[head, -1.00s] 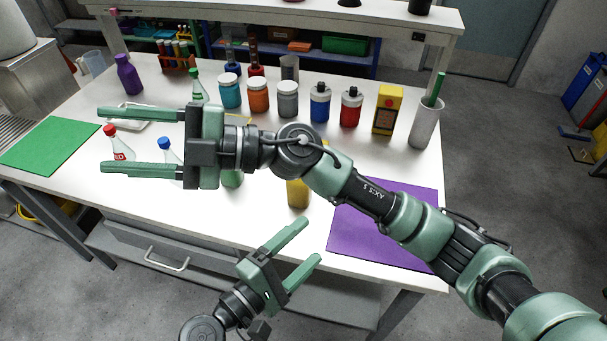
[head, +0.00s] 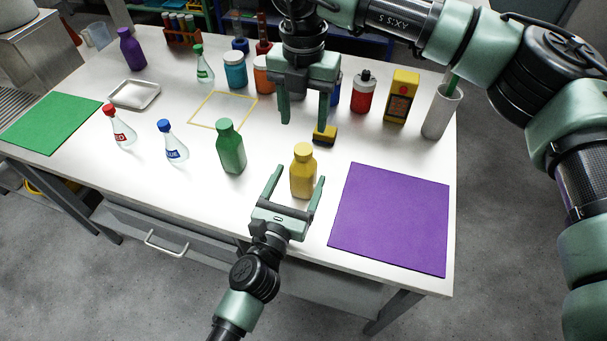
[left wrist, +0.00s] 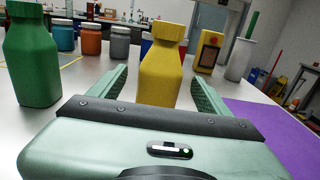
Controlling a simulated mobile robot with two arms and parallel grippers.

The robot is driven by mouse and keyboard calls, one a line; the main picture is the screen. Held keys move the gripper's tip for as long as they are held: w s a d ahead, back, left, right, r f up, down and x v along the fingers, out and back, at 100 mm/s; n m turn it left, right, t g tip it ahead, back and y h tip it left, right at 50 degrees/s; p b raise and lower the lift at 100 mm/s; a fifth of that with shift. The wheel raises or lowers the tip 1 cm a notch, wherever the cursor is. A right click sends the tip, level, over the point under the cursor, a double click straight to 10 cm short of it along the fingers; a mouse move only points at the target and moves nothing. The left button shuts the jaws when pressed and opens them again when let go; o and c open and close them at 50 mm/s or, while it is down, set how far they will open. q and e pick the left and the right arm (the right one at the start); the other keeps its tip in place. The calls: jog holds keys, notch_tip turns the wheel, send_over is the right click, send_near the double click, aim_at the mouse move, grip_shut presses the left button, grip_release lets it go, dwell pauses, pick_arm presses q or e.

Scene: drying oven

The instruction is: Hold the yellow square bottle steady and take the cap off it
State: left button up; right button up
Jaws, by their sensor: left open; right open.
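The yellow square bottle (head: 302,175) stands upright on the white table with its yellow cap (head: 303,151) on top. My left gripper (head: 298,181) is open, with its fingers on either side of the bottle at low height. In the left wrist view the bottle (left wrist: 160,78) stands between the two open fingers (left wrist: 160,90), with gaps visible on both sides. My right gripper (head: 304,122) is open and empty, pointing down above the table behind the bottle, apart from it.
A green bottle (head: 230,148) stands to the left of the yellow one. A purple mat (head: 392,220) lies to the right. Red-capped and blue-capped flasks (head: 120,130) stand further left. Jars line the back.

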aim_at(299, 179)
pick_arm(q)
jog(key=shift+x, duration=1.85)
grip_shut()
